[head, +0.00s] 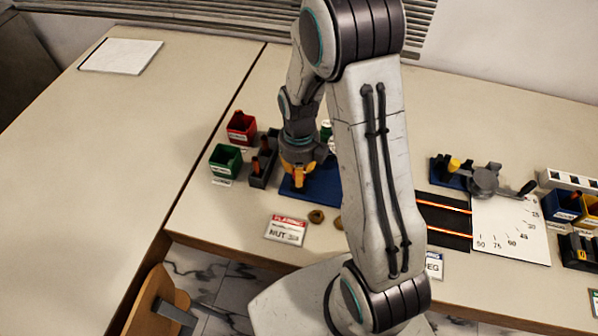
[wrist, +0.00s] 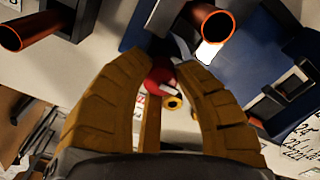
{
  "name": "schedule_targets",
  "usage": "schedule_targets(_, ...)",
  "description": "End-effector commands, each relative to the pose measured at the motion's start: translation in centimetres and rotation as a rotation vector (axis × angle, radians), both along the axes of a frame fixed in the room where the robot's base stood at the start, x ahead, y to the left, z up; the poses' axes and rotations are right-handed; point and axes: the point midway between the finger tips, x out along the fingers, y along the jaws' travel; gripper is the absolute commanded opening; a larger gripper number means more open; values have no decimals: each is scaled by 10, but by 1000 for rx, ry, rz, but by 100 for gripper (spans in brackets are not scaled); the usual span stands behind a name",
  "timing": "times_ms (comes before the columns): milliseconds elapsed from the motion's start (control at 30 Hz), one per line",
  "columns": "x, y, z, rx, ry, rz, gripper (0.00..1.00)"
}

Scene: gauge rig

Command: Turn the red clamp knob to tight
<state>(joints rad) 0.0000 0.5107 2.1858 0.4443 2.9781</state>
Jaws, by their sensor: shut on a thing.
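The red clamp knob (wrist: 160,78) shows in the wrist view as a rounded red shape with a pale mark, between the fingers of my gripper (wrist: 163,66). The yellow-brown fingers are closed in around it, and their tips partly cover it. In the head view my gripper (head: 303,178) points down over a blue plate (head: 325,188) on the bench. The knob is hidden there behind my gripper and arm. The blue plate also shows in the wrist view (wrist: 240,65). I cannot read how far the knob is turned.
Orange-brown tubes (wrist: 26,35) stand close to my fingers in the wrist view. A red bin (head: 241,126) and a green bin (head: 225,158) stand left of the plate. A nut (head: 317,216) and a sign (head: 286,231) lie in front. A gauge fixture (head: 485,181) stands right.

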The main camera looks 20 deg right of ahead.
Motion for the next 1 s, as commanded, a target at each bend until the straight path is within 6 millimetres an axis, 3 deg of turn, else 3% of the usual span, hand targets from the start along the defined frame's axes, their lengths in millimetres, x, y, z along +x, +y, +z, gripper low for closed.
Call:
schedule_targets(533, -2, 0, -2, 0, 7, -23, 0)
schedule_targets(567, -2, 0, -2, 0, 7, -23, 31)
schedule_targets(600, -2, 0, -2, 0, 7, -23, 35)
schedule_targets(700, -2, 0, -1, 0, 5, -23, 41)
schedule_targets(1000, 0, 0, 3, 0, 0, -22, 41)
